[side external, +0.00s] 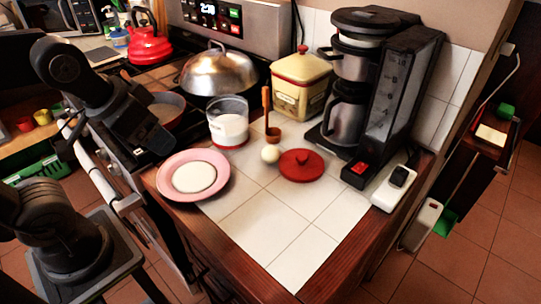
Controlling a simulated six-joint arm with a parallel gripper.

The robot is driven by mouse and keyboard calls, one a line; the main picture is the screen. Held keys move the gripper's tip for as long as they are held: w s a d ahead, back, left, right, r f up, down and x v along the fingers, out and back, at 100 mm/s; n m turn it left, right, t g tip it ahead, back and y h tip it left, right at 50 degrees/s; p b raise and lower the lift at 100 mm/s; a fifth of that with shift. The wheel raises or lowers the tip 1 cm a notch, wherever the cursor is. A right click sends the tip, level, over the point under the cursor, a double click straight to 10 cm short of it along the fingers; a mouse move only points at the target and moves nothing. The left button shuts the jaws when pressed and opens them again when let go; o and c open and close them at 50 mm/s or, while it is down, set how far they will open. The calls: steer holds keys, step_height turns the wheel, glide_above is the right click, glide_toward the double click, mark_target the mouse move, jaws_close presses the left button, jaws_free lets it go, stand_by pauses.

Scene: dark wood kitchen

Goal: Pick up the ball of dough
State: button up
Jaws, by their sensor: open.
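The ball of dough (270,154) is a small, pale, round lump. It sits on the white tiled counter, left of a flat red lid (301,165) and just in front of a wooden ladle (266,100). My gripper (153,143) is open, black, and held up over the counter's left edge, behind the pink plate. It is well to the left of the ball and apart from it. The details of its fingertips are hard to make out against the dark stove.
A pink plate (168,179) holding a flat white disc (194,177) lies between my gripper and the front counter. A glass of white powder (229,127), a cream canister (301,91) and a coffee maker (392,100) stand behind. The front tiles are clear.

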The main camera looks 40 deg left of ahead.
steer(key=shift+o, duration=0.9)
steer(key=m+g+y, duration=0.1)
steer(key=m+g, duration=0.3)
steer(key=m, duration=0.8)
glide_above(271, 149)
steer(key=s+d, duration=0.2)
step_height(271, 149, down, 8)
steer(key=f, duration=0.2)
steer(key=w+f, duration=0.1)
steer(key=f, duration=0.2)
steer(key=a+f, duration=0.1)
steer(key=f, duration=0.2)
steer(key=shift+w+a+f, duration=0.1)
steer(key=shift+w, duration=0.1)
steer(key=shift+w+a+f, duration=0.1)
steer(key=shift+a+f, duration=0.05)
steer(key=shift+f, duration=0.7)
steer(key=shift+w+a+f, duration=0.1)
steer(key=shift+w+f, duration=0.05)
steer(key=shift+f, duration=0.75)
steer(key=shift+w+a+f, duration=0.1)
steer(key=shift+a+f, duration=0.05)
steer(key=shift+f, duration=0.7)
steer(key=shift+c, duration=0.4)
